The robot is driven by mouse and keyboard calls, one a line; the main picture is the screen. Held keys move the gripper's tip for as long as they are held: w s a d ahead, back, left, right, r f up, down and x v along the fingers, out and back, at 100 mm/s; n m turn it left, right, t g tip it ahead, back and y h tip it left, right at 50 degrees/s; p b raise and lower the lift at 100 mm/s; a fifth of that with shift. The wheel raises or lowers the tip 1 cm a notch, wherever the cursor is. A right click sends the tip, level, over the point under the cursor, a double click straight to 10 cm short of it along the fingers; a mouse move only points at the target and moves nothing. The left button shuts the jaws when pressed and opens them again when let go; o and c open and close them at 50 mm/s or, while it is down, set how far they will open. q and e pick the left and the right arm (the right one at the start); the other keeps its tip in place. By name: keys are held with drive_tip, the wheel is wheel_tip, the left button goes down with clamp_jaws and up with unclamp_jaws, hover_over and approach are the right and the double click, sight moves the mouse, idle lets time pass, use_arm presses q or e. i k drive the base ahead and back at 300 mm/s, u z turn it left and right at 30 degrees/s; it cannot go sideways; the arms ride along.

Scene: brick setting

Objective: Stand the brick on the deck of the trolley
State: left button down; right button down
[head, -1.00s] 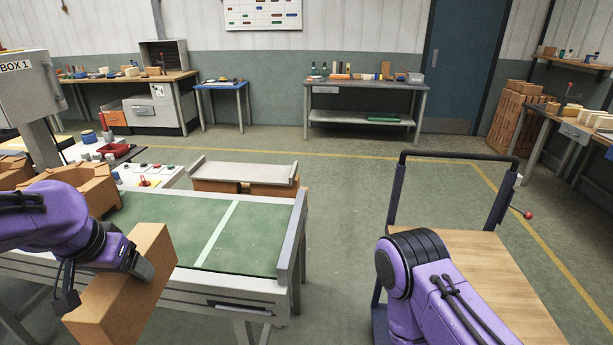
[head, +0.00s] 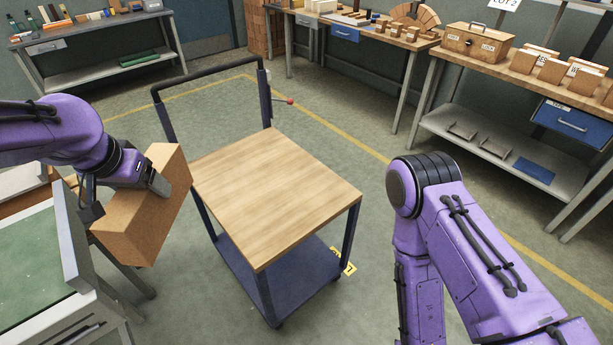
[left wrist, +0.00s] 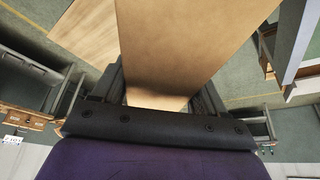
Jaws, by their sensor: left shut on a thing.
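The tan brick (head: 148,212) is held tilted in the air at the left of the head view, beside the trolley's left edge. My left gripper (head: 150,178) is shut on it. In the left wrist view the brick (left wrist: 190,45) fills the space between the fingers. The trolley has a bare wooden deck (head: 275,190), with a dark push handle at its far left and a blue lower shelf. A corner of the deck (left wrist: 95,35) shows in the left wrist view. My right arm stands right of the trolley; its gripper is out of view.
A green-topped table (head: 40,265) with a grey raised edge stands at the lower left, under and beside the brick. A bench with a wooden box (head: 478,42) and a grey lower shelf is at the right.

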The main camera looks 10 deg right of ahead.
sight(278, 192)
drive_tip(key=z, duration=0.75)
drive_tip(key=i, duration=1)
